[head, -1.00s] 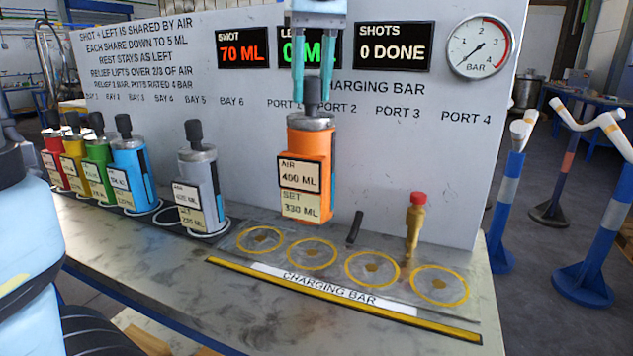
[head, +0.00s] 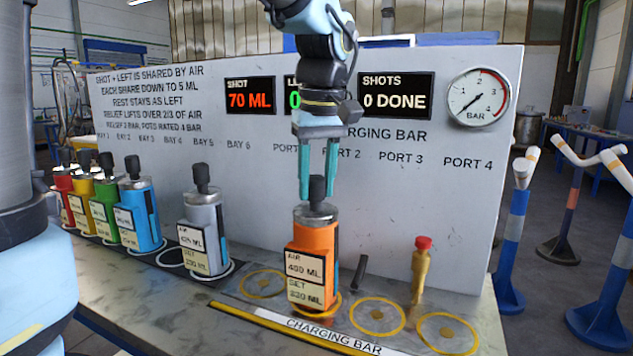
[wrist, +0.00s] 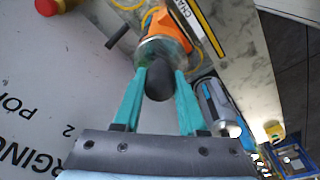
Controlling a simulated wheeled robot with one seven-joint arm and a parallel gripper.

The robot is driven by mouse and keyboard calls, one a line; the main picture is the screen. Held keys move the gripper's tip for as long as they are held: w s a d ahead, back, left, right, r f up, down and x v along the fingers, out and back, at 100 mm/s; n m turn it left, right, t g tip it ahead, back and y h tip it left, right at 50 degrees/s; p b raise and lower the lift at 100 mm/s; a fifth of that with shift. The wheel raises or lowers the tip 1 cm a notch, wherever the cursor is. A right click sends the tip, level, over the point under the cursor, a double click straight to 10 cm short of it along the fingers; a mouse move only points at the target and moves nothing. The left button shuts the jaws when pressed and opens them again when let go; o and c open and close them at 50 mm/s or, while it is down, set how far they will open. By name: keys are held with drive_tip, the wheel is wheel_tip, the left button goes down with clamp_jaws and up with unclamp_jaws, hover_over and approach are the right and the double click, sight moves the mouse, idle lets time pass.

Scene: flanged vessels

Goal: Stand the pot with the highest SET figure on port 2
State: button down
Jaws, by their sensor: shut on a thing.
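The orange pot (head: 316,245) is upright, with a label reading AIR 400 ML and SET 330 ML. It is at the port 2 ring (head: 336,305), which its base mostly hides; I cannot tell whether it bears fully on the bar. My gripper (head: 317,190) is above it, shut on its black top knob. In the wrist view the fingers (wrist: 160,75) are on both sides of the knob, with the orange body (wrist: 168,25) beyond. A silver pot (head: 204,232) stands in a bay to the left; its small figures are hard to read.
Blue (head: 140,215), green (head: 104,212), yellow (head: 80,200) and red (head: 64,190) pots stand farther left. Port 1 (head: 262,283), port 3 (head: 377,316) and port 4 (head: 447,333) are empty. A black lever (head: 358,273) and a red-topped brass valve (head: 421,270) stand behind the ports.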

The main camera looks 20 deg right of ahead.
drive_tip(key=shift+c, duration=2.3)
unclamp_jaws()
drive_tip(key=shift+f, duration=0.1)
wheel_tip(320, 180, up, 12)
drive_tip(key=s, duration=0.1)
drive_tip(key=shift+s+b, duration=0.3)
drive_tip(key=shift+s, duration=0.1)
